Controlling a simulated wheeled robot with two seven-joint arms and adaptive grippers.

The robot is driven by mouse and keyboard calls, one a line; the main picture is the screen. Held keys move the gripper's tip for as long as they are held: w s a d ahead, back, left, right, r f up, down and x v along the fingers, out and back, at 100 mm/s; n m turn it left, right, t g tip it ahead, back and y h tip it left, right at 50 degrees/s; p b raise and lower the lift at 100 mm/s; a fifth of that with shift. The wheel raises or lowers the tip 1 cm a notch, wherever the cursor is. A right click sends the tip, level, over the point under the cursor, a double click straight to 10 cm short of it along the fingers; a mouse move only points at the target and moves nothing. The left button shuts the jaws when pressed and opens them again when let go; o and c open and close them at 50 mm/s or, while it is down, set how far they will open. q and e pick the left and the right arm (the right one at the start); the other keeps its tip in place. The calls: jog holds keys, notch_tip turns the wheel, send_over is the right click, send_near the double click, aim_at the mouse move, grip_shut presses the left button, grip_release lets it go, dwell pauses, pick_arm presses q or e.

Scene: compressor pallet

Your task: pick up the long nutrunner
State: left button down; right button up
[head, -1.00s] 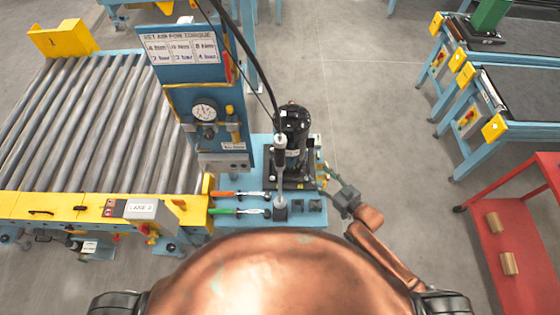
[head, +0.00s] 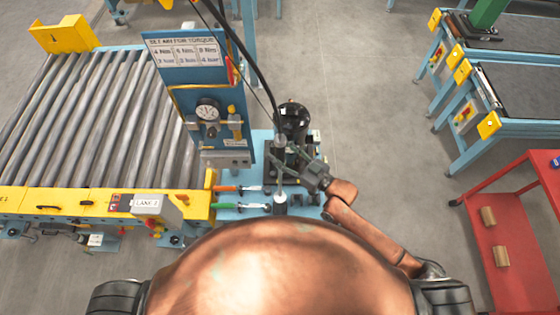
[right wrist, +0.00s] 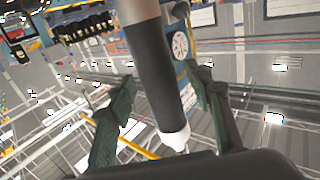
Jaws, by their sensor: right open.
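The long nutrunner (head: 280,142) hangs upright under a black hose, with its lower end at a grey holder (head: 280,208) on the blue bench. My right gripper (head: 285,163) comes from the right at the nutrunner's height, its fingers around it. In the right wrist view the nutrunner (right wrist: 155,75), a dark sleeve with pale parts at both ends, runs between the two green-grey fingers (right wrist: 163,108). Gaps show on both sides, so the gripper is open. My left gripper is not in view.
A black compressor (head: 292,118) stands just behind the nutrunner. A blue gauge panel (head: 205,95) rises to the left, beside the roller conveyor (head: 90,120). Orange (head: 228,188) and green-handled (head: 228,207) tools lie at the bench's left. A red cart (head: 480,240) is at right.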

jog(key=shift+w+a+f, duration=0.1)
jog(key=shift+w+a, duration=0.1)
jog(key=shift+c, duration=0.4)
grip_shut()
dwell(0.4)
jog(key=shift+r, duration=0.3)
